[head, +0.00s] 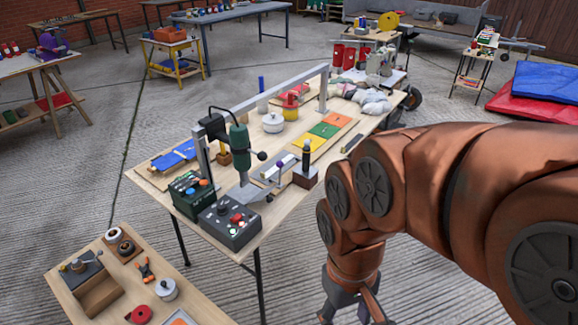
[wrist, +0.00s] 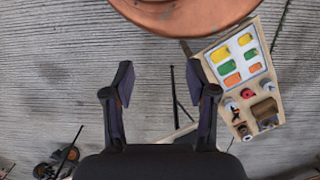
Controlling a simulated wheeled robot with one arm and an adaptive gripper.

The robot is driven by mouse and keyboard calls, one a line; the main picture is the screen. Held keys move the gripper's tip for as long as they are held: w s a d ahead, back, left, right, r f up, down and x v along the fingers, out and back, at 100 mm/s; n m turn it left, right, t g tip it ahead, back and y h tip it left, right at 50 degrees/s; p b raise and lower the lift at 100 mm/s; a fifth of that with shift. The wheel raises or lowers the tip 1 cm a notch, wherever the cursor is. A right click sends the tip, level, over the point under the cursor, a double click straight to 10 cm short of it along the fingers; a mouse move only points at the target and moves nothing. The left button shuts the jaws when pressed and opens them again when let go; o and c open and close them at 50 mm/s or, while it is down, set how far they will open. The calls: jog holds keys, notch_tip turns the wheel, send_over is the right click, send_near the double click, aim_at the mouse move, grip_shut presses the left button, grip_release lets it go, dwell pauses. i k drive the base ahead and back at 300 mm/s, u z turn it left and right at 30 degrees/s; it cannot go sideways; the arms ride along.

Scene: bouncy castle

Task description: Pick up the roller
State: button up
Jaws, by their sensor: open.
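My gripper (head: 352,308) hangs at the bottom of the head view, over the floor to the right of the low side table (head: 205,310). In the wrist view its two fingers (wrist: 159,82) stand wide apart with only floor and thin table legs between them. Nothing is held. I cannot single out the roller with certainty. A small tool with a handle (head: 80,262) lies on a wooden box on the low table and may be it, but it is too small to tell.
The low table also holds a red ring (head: 141,314), a lidded pot (head: 166,289) and orange-handled pliers (head: 146,270). The long workbench (head: 180,212) carries a metal frame, a control box (head: 230,222) and coloured patches (head: 323,130).

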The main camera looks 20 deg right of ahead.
aim_at(305, 169)
jog(key=u, duration=3.3)
jog(key=k, duration=1.9)
jog(key=z, duration=1.55)
jog(key=i, duration=1)
jog(key=u, duration=0.05)
